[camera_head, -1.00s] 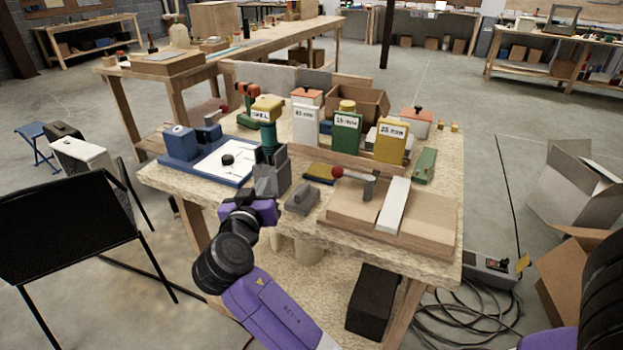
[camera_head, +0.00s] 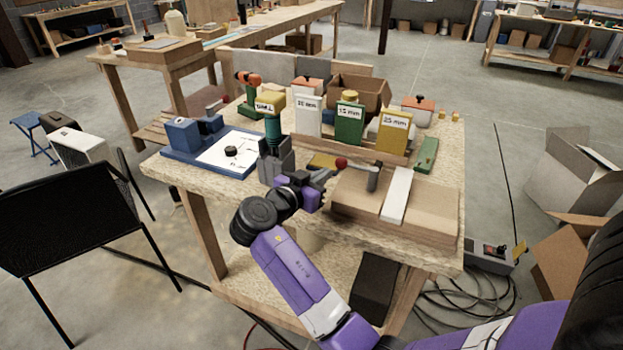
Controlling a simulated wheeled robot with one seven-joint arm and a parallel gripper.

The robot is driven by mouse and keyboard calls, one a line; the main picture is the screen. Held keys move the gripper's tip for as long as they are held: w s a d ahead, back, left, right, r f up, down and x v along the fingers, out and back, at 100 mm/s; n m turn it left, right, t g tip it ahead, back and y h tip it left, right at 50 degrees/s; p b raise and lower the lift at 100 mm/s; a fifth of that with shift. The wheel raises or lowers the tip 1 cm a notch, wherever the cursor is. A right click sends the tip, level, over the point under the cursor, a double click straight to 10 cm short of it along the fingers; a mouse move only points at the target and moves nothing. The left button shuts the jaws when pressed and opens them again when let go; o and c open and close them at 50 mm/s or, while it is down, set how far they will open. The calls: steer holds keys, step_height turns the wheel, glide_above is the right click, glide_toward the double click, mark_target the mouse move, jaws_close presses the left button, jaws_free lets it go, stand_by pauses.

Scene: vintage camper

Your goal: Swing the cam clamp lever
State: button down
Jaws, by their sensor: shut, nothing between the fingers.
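The cam clamp stands on a wooden board (camera_head: 430,212) at the front right of the workbench. Its lever (camera_head: 357,167) is a thin bar running left from an upright grey post (camera_head: 373,179) to a red ball knob (camera_head: 341,163). A white strip (camera_head: 397,195) lies across the board right of the post. My gripper (camera_head: 327,178) is shut and empty, with its fingertips just left of and slightly below the knob in the picture. Whether they touch the knob cannot be told. My purple wrist hides part of the bench's front edge.
White (camera_head: 308,117), green (camera_head: 349,124) and yellow (camera_head: 394,133) labelled blocks stand behind the lever. A blue-based fixture (camera_head: 205,150) sits at the left. A green piece (camera_head: 427,155) lies at the right.

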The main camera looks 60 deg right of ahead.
mark_target(338, 166)
steer(key=shift+p+x, duration=0.5)
steer(key=shift+x, duration=1.85)
steer(key=shift+b, duration=0.3)
steer(key=g+b, duration=0.1)
steer(key=b, duration=0.1)
steer(key=d+m+g+b, duration=0.1)
steer(key=b, duration=0.1)
steer(key=shift+w+d+f+m, duration=0.3)
steer(key=shift+w, duration=0.1)
steer(key=d+b, duration=0.2)
steer(key=b, duration=0.1)
steer(key=shift+w+d+r, duration=0.1)
steer(key=shift+w+d, duration=0.05)
steer(key=shift+w, duration=0.15)
steer(key=shift+d+r+b, duration=0.15)
steer(key=shift+d+b, duration=0.7)
steer(key=shift+b, duration=0.1)
steer(key=shift+d, duration=0.1)
